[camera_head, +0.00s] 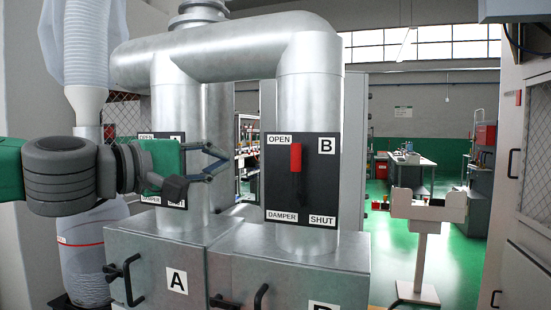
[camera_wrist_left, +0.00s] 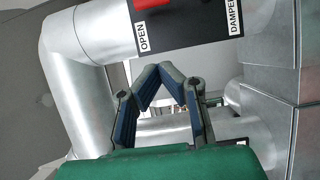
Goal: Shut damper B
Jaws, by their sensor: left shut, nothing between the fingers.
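Damper B's black panel (camera_head: 325,185) is on the right vertical pipe, with OPEN at its top left and SHUT at its bottom right. Its lever has a red grip (camera_head: 296,157) and stands upright, red end up near OPEN. My left gripper (camera_head: 228,158) is shut and empty, to the left of the panel and apart from the lever. In the left wrist view, my left gripper's fingertips (camera_wrist_left: 160,70) meet below the panel (camera_wrist_left: 190,22), and part of the red grip (camera_wrist_left: 148,4) shows at the top edge. My right gripper is in neither view.
Damper A's panel (camera_head: 146,198) on the left pipe is partly covered by my left arm. Grey boxes A (camera_head: 150,245) and B (camera_head: 290,262) with black handles stand below the pipes. A pale stand (camera_head: 420,250) is at the right, with open green floor beyond.

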